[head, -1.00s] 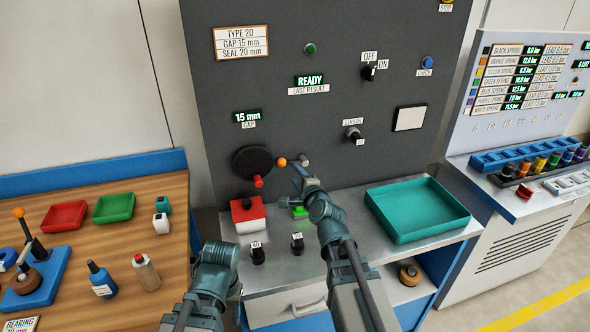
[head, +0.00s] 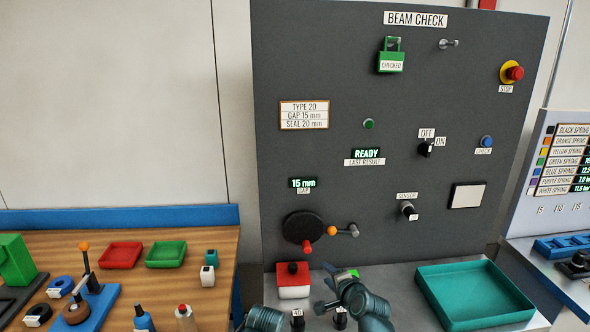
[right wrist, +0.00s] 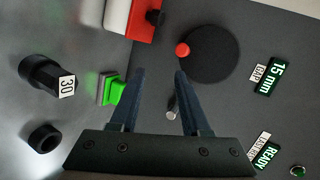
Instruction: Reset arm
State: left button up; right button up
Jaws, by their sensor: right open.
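A short lever with an orange ball (head: 332,230) and a grey end (head: 353,230) sits on the dark panel, right of a black disc (head: 303,227) with a red knob (head: 306,246). My right gripper (head: 326,286) is below them, in front of the panel and apart from the lever. In the right wrist view its fingers (right wrist: 160,75) are open with nothing held. The disc (right wrist: 215,55) and red knob (right wrist: 182,50) show beyond the fingertips. A grey peg end (right wrist: 172,108) shows between the fingers. My left arm shows at the bottom edge; its jaws are out of view.
A red-and-white button box (head: 293,280) and a green lit block (head: 348,273) are close to my right gripper. A teal tray (head: 475,290) lies to the right. The display (head: 367,153) reads READY. A wooden bench (head: 200,245) with trays is at left.

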jog(key=s+a+f+n+g, duration=0.2)
jog(key=s+f+n, duration=0.1)
jog(key=s+a+f+n+g, duration=0.2)
jog(key=s+a+f+n, duration=0.1)
jog(key=s+a+f+n+g, duration=0.3)
jog(key=shift+s+a+f+n, duration=0.1)
jog(key=shift+s+f+n, duration=0.2)
jog(key=shift+s+n, duration=0.1)
jog(key=s+d+f+n+g+h, duration=0.2)
jog(key=s+n+g, duration=0.4)
jog(key=s, duration=0.6)
jog(key=f+n+h, duration=0.1)
jog(key=h, duration=0.1)
jog(key=shift+s+f+n+h, duration=0.2)
jog(key=shift+s+n+h, duration=0.1)
jog(key=shift+n+h, duration=0.1)
jog(key=shift+a, duration=0.1)
dwell(0.5)
